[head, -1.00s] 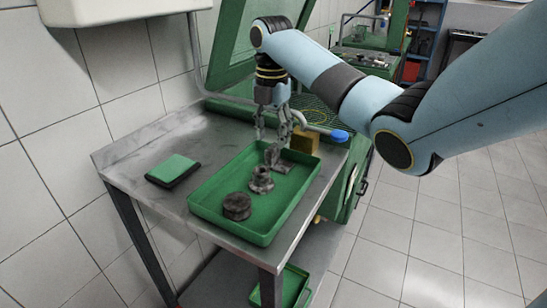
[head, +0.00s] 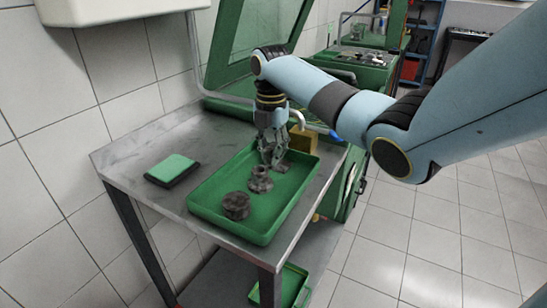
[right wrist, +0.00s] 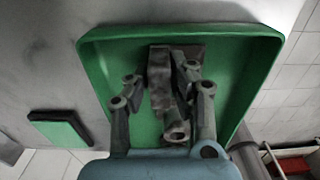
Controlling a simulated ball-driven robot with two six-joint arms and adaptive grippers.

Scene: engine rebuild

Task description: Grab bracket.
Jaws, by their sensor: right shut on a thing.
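The bracket (right wrist: 160,75) is a dark grey metal piece at the far end of the green tray (head: 235,232). In the right wrist view it lies between the fingers of my right gripper (right wrist: 162,92). In the head view my right gripper (head: 273,160) points down into the tray, shut on the bracket and hiding most of it. The bracket still appears to be at the tray floor; any small gap under it cannot be told. My left gripper is not in view.
A flanged dark part (head: 260,181) and a round dark part (head: 236,206) sit in the tray, nearer than the gripper. A green-topped black pad (head: 172,169) lies on the metal table (head: 140,150). A yellowish block (head: 303,139) stands behind the tray. The table's left side is mostly clear.

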